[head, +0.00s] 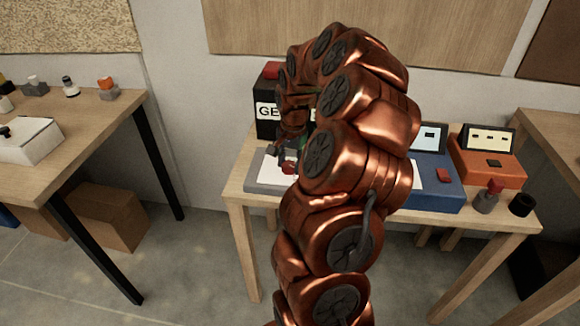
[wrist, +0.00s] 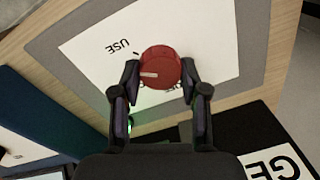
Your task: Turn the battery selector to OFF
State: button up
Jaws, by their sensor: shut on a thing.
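The battery selector is a round red knob (wrist: 161,60) on a white label plate (wrist: 205,35) with a grey border. The word USE (wrist: 118,46) appears upside down at its left, with a short dark tick beside it. Other lettering below the knob is partly hidden. A pale pointer line on the knob points left in the wrist view. My gripper (wrist: 160,76) is shut on the knob, one finger on each side. In the head view the knob (head: 289,167) shows small under my gripper, and my arm hides much of the plate.
A black box (head: 268,95) marked GE stands behind the plate. A blue device (head: 432,185) and an orange device (head: 487,168) are at the right. A red-topped knob (head: 494,187) and a black cup (head: 522,205) sit near the table's right edge. A small green light (wrist: 130,122) glows.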

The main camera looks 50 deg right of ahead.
jog(key=n+b, duration=0.2)
jog(key=n, duration=0.3)
jog(key=shift+f+n, duration=0.15)
jog(key=shift+n, duration=0.15)
jog(key=n, duration=0.3)
jog(key=n+b, duration=0.1)
jog(key=n, duration=0.2)
jog(key=shift+w+g+y+b, duration=0.15)
jog(key=shift+g+y+b, duration=0.15)
jog(key=n, duration=0.6)
jog(key=shift+a+n, duration=0.15)
jog(key=shift+n, duration=0.25)
jog(key=n+p, duration=0.1)
jog(key=n, duration=0.4)
jog(key=shift+a+n+g+p, duration=0.1)
jog(key=shift+n+g+p, duration=0.2)
jog(key=shift+n+g, duration=0.1)
jog(key=shift+n, duration=0.3)
jog(key=o, duration=1.1)
jog(key=shift+o, duration=0.2)
